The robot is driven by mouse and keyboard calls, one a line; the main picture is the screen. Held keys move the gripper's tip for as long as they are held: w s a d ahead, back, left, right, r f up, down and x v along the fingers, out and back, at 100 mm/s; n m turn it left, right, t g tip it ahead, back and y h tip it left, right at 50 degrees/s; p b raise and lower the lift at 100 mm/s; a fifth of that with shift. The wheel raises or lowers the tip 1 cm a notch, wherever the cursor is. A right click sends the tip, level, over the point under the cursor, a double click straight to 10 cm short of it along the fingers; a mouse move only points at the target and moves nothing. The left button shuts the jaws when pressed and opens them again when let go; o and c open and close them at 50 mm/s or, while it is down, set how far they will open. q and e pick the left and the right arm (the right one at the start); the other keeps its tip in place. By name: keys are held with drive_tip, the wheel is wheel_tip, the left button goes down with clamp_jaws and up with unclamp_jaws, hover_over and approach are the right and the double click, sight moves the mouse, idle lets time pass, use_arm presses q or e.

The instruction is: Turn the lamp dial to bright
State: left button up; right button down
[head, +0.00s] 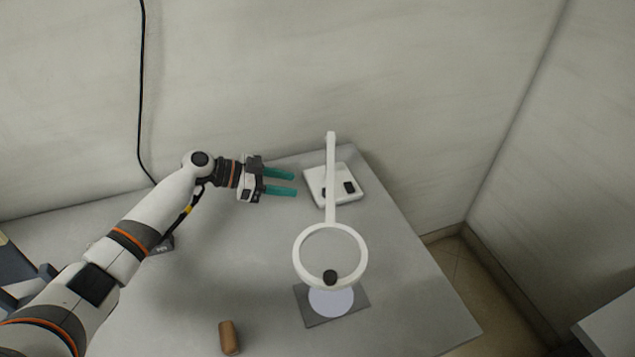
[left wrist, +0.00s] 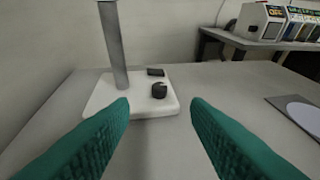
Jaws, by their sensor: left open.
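The white lamp stands on a square base (head: 318,199) at the far right of the table, with a post and a ring head (head: 297,257). The black round dial (left wrist: 159,91) is on top of the base, with a black block (left wrist: 155,72) beyond it. In the head view the dial is small beside the post; the block (head: 349,187) shows better. The dial's setting cannot be read. My left gripper (head: 288,182), with green fingers, is open and empty, just left of the base. In the left wrist view the dial lies ahead between the fingertips (left wrist: 160,104), apart from them. My right gripper is not in view.
A grey mat (head: 314,318) with a pale disc (head: 332,301) lies under the ring head. A brown cylinder (head: 229,338) is at the front of the table (head: 400,300). A wall rises close behind the lamp. Another table with boxes (left wrist: 260,22) stands in the distance.

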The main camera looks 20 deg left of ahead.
sight(318, 196)
use_arm(q)
drive_tip(key=p+x, duration=0.1)
drive_tip(key=x, duration=0.8)
drive_tip(key=shift+p, duration=0.35)
drive_tip(key=shift+w, duration=0.1)
clamp_jaws()
